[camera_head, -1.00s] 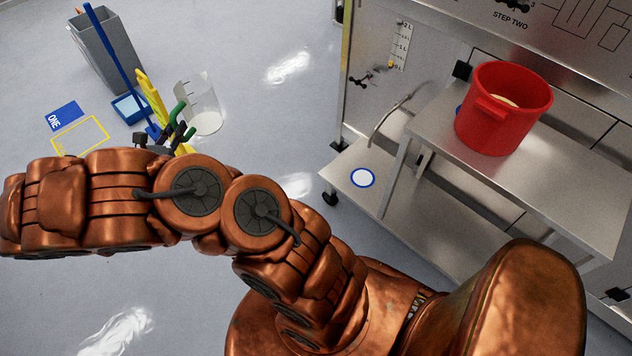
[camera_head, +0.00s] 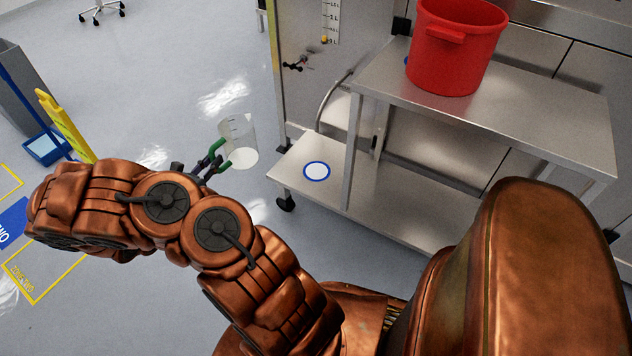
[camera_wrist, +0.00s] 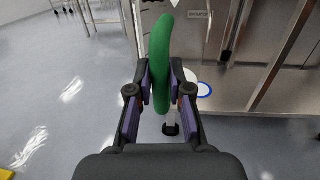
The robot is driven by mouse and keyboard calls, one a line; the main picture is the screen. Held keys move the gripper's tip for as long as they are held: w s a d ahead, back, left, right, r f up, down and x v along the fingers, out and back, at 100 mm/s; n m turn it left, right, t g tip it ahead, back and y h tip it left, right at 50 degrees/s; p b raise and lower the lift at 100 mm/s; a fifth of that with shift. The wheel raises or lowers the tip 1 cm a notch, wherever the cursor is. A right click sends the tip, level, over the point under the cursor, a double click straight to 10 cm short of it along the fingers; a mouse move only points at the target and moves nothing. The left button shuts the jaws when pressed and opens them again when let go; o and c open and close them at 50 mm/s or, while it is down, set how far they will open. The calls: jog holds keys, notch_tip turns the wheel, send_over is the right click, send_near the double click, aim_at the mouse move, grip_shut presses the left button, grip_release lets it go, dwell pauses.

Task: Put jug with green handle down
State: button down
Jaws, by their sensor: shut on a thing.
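The clear jug with the green handle (camera_head: 239,143) is in the air to the left of the steel cart in the head view. My gripper (camera_head: 205,165) is shut on its green handle. In the wrist view the green handle (camera_wrist: 161,65) stands between the purple pads of my gripper (camera_wrist: 160,85). The jug's clear body is hard to make out there. A blue-ringed white circle (camera_head: 316,171) marks the cart's lower shelf (camera_head: 290,180), to the right of the jug. The circle also shows in the wrist view (camera_wrist: 204,89).
A red pot (camera_head: 455,50) stands on the cart's upper shelf (camera_head: 520,100). A cart leg (camera_head: 350,150) rises just right of the circle. A yellow sign (camera_head: 66,125) and a grey bin (camera_head: 22,95) stand at the left. The lower shelf around the circle is clear.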

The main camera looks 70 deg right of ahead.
jog(key=s+d+f+m+g+b, duration=0.1)
jog(key=s+d+f+g+b, duration=0.1)
jog(key=s+d+f+b, duration=0.25)
jog(key=s+d+f+m+g+y+b, duration=0.1)
jog(key=s+d+f+g+b, duration=0.1)
jog(key=s+f+b, duration=0.45)
jog(key=s+d+f+m+g+b, duration=0.1)
jog(key=s+d+f+m+b, duration=0.15)
jog(key=f, duration=0.55)
jog(key=shift+n, duration=0.45)
jog(key=shift+d+f+b, duration=0.85)
jog(key=shift+d+b, duration=0.35)
jog(key=shift+d, duration=1.5)
jog(key=shift+d+f+b, duration=0.8)
jog(key=shift+d+b, duration=0.35)
jog(key=shift+d, duration=1.5)
jog(key=shift+d+f+b, duration=0.85)
jog(key=shift+d+b, duration=0.35)
jog(key=shift+d, duration=1.5)
jog(key=shift+f, duration=0.2)
jog(key=c, duration=1.1)
grip_release()
jog(key=shift+r, duration=0.1)
